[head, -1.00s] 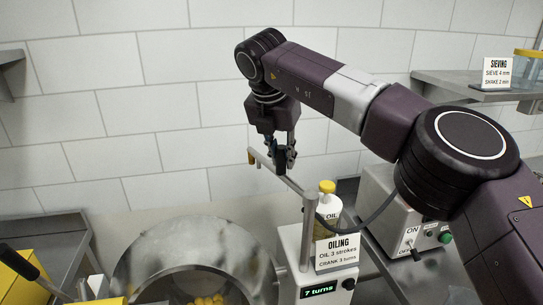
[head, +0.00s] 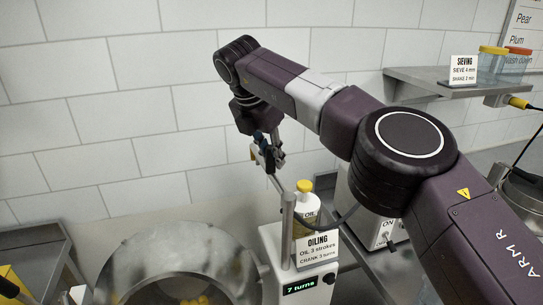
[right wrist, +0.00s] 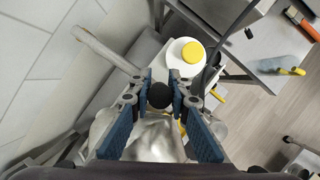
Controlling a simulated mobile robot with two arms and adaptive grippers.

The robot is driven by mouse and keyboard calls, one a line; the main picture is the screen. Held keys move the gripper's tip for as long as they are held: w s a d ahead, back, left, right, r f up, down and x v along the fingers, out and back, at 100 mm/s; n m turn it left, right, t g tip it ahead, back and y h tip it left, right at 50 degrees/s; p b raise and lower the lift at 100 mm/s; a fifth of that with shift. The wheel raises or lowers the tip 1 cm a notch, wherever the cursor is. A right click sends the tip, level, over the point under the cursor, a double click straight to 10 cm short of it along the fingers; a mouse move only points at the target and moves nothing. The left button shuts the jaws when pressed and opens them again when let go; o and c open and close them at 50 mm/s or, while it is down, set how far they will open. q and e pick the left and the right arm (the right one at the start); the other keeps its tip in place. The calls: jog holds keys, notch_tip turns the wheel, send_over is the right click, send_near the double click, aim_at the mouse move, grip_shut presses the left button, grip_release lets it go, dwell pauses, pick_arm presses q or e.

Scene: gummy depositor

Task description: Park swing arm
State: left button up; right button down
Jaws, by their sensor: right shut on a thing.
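The swing arm is a thin grey metal bar (head: 276,182) on an upright post (head: 287,225) at the oiling station. In the head view it points from the post back and slightly left toward the wall. My right gripper (head: 268,156) is shut on the black knob of the swing arm. In the right wrist view the round knob (right wrist: 159,95) sits between the blue finger pads of the gripper (right wrist: 160,100). A stretch of the bar (right wrist: 108,52) runs to the upper left there; part of it is hidden by the fingers. My left gripper is not in view.
An oil bottle (head: 305,205) with a yellow cap stands close beside the post, behind the OILING sign (head: 317,249). A counter box (head: 300,287) reads 7 turns. A steel drum (head: 150,260) with yellow pieces is at the lower left. A shelf (head: 440,82) is at right.

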jog(key=c, duration=2)
grip_release()
jog(key=shift+s+f, duration=0.2)
jog(key=shift+f, duration=0.05)
jog(key=shift+o, duration=1)
jog(key=shift+s+d+r, duration=0.1)
jog(key=shift+s+r, duration=0.05)
jog(key=shift+r, duration=0.25)
jog(key=v, duration=0.7)
